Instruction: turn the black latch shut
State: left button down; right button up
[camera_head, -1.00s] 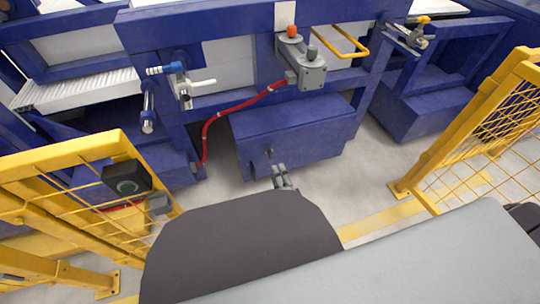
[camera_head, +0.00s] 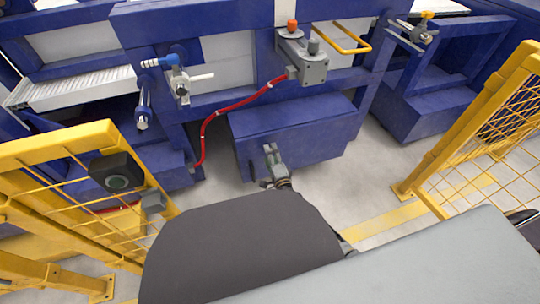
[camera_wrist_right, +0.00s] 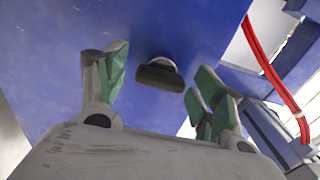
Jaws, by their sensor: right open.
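The black latch (camera_wrist_right: 158,76) is a short dark bar on a pale round mount on the front face of the blue box (camera_head: 312,147). In the right wrist view it lies crosswise between my fingers, with a gap on each side. In the head view my gripper hides it. My right gripper (camera_head: 270,156) is open, its grey fingers with green pads on either side of the latch, touching neither side that I can see. My left gripper is not in view.
A red hose (camera_head: 236,103) runs from a grey unit (camera_head: 302,62) down the left of the box. Yellow mesh fences stand at left (camera_head: 62,190) and right (camera_head: 480,130). A black button box (camera_head: 117,177) hangs on the left fence. The floor right of the box is clear.

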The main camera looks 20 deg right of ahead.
jog(key=shift+w, duration=0.4)
jog(key=c, duration=1)
